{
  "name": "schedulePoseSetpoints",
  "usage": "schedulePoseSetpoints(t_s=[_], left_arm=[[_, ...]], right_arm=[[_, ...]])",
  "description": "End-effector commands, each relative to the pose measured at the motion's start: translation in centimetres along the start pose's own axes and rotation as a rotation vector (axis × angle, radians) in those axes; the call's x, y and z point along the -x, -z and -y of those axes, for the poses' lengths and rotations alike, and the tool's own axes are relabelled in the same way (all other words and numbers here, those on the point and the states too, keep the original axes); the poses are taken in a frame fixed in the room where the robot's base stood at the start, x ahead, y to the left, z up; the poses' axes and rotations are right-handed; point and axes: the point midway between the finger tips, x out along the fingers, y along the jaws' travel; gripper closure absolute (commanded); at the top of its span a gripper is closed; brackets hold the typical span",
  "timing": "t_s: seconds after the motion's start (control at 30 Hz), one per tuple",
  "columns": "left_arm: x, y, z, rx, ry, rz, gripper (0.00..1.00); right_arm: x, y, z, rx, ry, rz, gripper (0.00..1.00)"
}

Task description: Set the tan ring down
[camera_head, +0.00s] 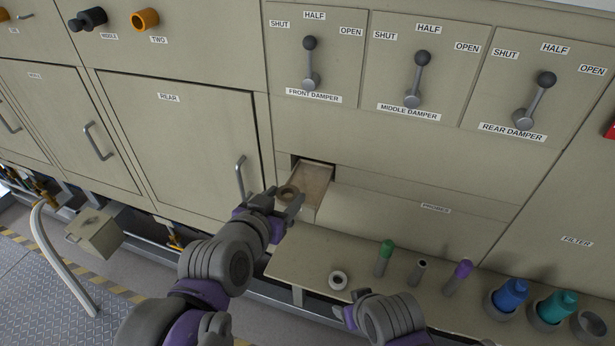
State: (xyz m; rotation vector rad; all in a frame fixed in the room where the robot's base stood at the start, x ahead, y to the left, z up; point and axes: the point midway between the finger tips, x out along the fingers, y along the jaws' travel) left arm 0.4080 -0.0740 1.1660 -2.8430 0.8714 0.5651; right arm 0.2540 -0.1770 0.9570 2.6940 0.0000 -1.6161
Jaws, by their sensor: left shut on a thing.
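The tan ring (288,191) is at the tips of my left gripper (284,200), which is shut on it. My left gripper holds it at the front left of a small open drawer (318,176) in the furnace front. The fingers hide part of the ring, and I cannot tell whether it touches the drawer. My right gripper (348,316) is low in the view near the shelf's front edge. Its fingers are mostly hidden by its own arm, so its opening does not show.
Damper levers (418,80) are above.

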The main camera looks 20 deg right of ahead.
Motion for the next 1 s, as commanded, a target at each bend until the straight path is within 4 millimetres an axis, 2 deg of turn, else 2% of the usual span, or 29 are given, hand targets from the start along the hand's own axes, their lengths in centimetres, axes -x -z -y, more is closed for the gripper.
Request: schedulePoseSetpoints(t_s=[0.03, 0.3, 0.6, 0.63, 0.67, 0.87, 1.0], left_arm=[[-1.2, 0.6, 0.0, 0.0, 0.0, 0.0, 0.95], [-7.2, 3.1, 0.0, -0.001, 0.0, -0.001, 0.95], [-12.9, 5.3, 0.0, 0.0, 0.0, -0.001, 0.95], [-13.0, 4.5, 0.1, 0.001, 0.001, 0.0, 0.94], [-13.1, 3.9, 0.0, 0.001, 0.001, 0.0, 1.0], [-13.8, 2.2, 0.0, 0.001, 0.001, 0.0, 1.0], [-14.5, 0.3, 0.0, 0.001, 0.001, 0.0, 1.0]], right_arm=[[0.0, 0.1, 0.0, 0.0, 0.0, 0.0, 0.38], [0.3, 0.4, 0.0, 0.0, 0.0, -0.004, 0.38], [0.9, 1.1, 0.0, 0.0, 0.0, -0.01, 0.38], [0.8, 0.9, 0.0, 0.0, 0.0, -0.009, 0.38], [0.7, 0.9, 0.0, 0.0, 0.0, -0.008, 0.38], [0.6, 0.8, 0.0, 0.0, 0.0, -0.007, 0.38], [0.6, 0.7, 0.0, 0.0, 0.0, -0.006, 0.38]])
